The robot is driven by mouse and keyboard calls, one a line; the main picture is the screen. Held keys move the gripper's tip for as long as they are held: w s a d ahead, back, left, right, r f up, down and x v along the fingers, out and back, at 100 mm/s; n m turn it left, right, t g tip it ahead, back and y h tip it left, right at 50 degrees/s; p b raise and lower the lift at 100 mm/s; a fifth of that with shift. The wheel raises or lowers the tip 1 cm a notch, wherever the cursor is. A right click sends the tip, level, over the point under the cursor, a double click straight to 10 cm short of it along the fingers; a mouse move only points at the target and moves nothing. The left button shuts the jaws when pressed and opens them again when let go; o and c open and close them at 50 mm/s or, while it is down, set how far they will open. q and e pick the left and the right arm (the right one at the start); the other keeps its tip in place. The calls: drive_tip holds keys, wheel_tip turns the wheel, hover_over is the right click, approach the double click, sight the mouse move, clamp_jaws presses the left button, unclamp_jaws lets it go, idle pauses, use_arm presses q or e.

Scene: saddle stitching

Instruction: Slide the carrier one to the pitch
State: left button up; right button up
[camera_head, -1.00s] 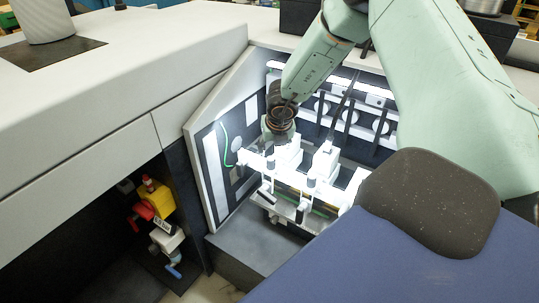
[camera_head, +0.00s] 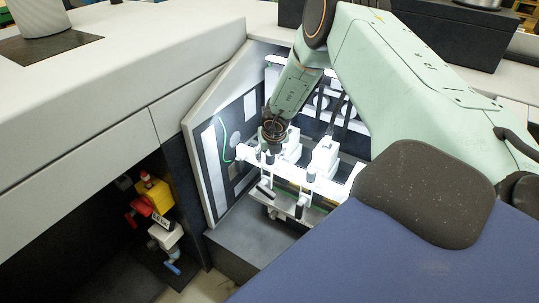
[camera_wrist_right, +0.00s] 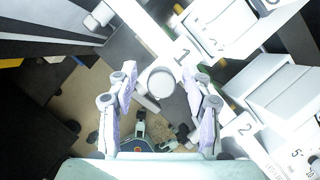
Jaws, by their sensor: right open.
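Carrier one shows in the right wrist view as a white part marked "1" (camera_wrist_right: 182,58), with a round white knob (camera_wrist_right: 160,82) beside the mark. My right gripper (camera_wrist_right: 162,80) is open, with one finger on each side of the knob. Gaps show between the knob and both fingers. In the head view my right gripper (camera_head: 272,143) is over the left end of the lit white carrier assembly (camera_head: 290,180), and its fingers are hard to make out there. My left gripper is not in view.
A second carrier marked "2" (camera_wrist_right: 246,128) is at the right in the wrist view, near white blocks (camera_wrist_right: 222,25). The machine's side panel (camera_head: 213,165) stands close left of my gripper. A yellow and red valve unit (camera_head: 155,195) sits in the dark recess.

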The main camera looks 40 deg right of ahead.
drive_tip(key=shift+c, duration=0.2)
drive_tip(key=shift+s+d+r, duration=0.1)
drive_tip(key=shift+s, duration=0.05)
drive_tip(key=c, duration=0.3)
clamp_jaws()
